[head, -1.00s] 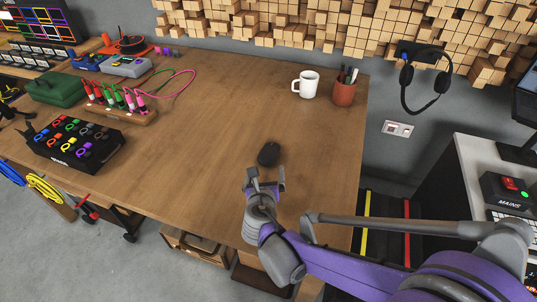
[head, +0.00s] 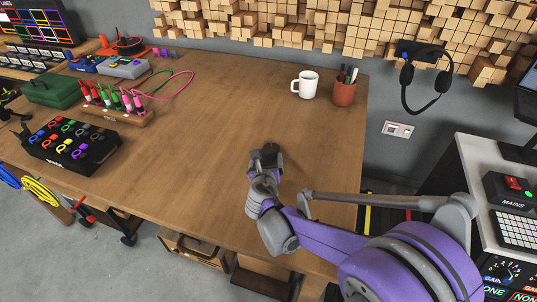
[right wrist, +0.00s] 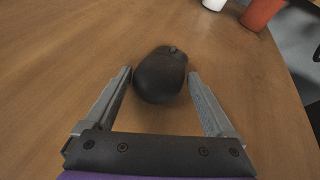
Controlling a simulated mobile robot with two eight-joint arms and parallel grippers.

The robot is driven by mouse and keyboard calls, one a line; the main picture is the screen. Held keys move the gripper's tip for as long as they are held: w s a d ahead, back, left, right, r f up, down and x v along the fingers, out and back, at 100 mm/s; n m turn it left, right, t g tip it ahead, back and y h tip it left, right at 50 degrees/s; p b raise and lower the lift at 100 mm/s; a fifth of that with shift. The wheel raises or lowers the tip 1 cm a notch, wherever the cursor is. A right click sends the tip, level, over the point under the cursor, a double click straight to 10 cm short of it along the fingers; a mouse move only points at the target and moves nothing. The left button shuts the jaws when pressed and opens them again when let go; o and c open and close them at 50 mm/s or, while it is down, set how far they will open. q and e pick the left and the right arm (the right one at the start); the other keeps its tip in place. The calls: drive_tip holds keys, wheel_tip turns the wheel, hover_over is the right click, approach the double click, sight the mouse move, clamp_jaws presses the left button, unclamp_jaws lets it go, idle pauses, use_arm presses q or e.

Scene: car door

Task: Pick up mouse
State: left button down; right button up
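The black mouse (right wrist: 160,75) lies on the wooden table (right wrist: 60,60). In the right wrist view it sits between and slightly beyond the tips of my right gripper (right wrist: 160,80), whose two fingers are wide apart with gaps on both sides of the mouse. In the head view my right gripper (head: 265,160) is over the mouse (head: 270,149), which is mostly hidden by it. My left gripper is not in view.
A white mug (head: 306,84) and a brown pen cup (head: 343,92) stand at the table's back right. A black box with coloured knobs (head: 72,143) and a green case (head: 50,92) are at left. The table's middle is clear.

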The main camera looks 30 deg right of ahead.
drive_tip(key=c, duration=1)
